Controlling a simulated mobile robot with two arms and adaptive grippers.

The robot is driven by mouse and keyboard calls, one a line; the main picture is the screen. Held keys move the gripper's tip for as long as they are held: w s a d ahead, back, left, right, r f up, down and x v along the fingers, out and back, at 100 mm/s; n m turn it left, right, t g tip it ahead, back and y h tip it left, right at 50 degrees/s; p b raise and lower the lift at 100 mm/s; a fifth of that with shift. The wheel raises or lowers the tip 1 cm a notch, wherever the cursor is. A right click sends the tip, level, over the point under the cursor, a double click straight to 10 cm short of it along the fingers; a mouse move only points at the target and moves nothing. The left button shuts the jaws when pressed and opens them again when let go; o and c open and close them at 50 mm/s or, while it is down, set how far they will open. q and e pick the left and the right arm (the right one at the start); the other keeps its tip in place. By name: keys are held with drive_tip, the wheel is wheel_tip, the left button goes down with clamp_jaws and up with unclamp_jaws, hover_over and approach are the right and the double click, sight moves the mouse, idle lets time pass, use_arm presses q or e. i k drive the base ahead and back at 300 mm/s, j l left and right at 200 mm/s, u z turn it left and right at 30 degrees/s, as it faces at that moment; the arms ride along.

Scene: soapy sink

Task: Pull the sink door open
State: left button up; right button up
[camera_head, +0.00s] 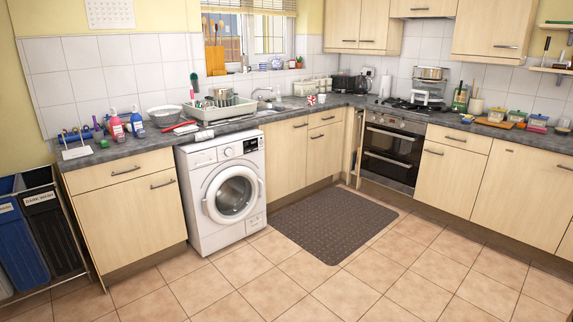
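The sink (279,106) is set in the grey worktop by the window. The pale wood cupboard door (285,158) below it, just right of the washing machine, looks shut. Its dark bar handle (300,125) sits near its top right. Another door (324,155) with a drawer front (327,118) above it stands directly to its right; both look shut. Neither of my grippers shows in the head view.
A white washing machine (197,218) stands left of the sink door. A dark mat (318,232) lies on the tiled floor in front. An oven (391,153) is at the right and bins (46,220) at the far left. The front floor is clear.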

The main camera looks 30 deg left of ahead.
sight(285, 141)
drive_tip(key=i+j+u, duration=0.3)
drive_tip(key=i, duration=0.15)
drive_tip(key=i+j+u, duration=0.15)
drive_tip(key=i+u, duration=0.2)
drive_tip(key=i, duration=0.05)
